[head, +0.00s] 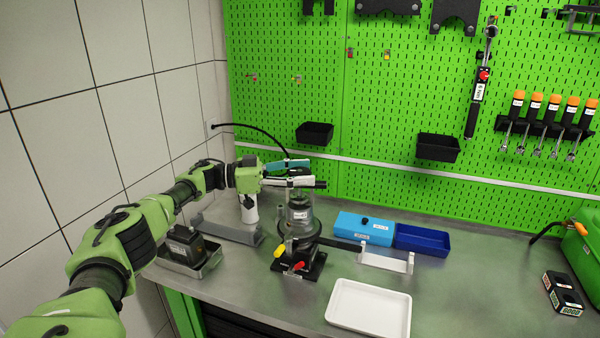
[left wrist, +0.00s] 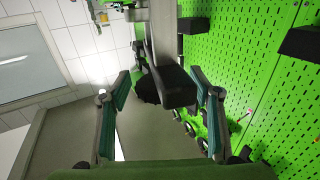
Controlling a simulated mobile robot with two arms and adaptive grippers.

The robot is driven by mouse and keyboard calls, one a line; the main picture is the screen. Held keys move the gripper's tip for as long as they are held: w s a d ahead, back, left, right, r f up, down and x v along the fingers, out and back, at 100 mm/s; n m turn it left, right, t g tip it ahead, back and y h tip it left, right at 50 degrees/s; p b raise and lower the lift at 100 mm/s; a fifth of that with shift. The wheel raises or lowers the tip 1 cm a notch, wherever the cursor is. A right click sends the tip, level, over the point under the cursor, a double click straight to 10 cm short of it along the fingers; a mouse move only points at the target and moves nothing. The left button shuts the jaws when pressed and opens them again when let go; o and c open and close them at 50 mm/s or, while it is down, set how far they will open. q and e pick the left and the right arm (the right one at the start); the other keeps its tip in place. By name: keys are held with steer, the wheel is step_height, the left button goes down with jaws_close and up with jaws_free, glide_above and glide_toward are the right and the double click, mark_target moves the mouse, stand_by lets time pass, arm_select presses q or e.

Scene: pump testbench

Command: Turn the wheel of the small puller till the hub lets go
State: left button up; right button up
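The dark pump (head: 299,228) stands on the bench with a grey, labelled cylindrical body. A black part, seemingly the puller's wheel (head: 319,184), shows above it, partly hidden by my left gripper (head: 296,173). That gripper reaches in from the left, level above the pump, with its fingers apart. In the left wrist view, the same gripper (left wrist: 160,85) has teal-padded fingers on either side of a black knob-like part (left wrist: 172,88) on a grey body. My right gripper is not in view.
A white tray (head: 343,318) lies in front. A light blue box (head: 350,228), a dark blue bin (head: 421,252) and a white bracket (head: 376,260) stand right of the pump. A metal tray (head: 211,266) with a black block is at left. The green pegboard (head: 390,110) stands behind.

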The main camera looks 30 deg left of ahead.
arm_select(q)
steer(key=shift+a, duration=0.1)
steer(key=shift+s+a, duration=0.2)
steer(key=shift+a, duration=0.05)
steer(key=v, duration=1.1)
steer(key=shift+s, duration=0.15)
steer(key=shift+r, duration=0.1)
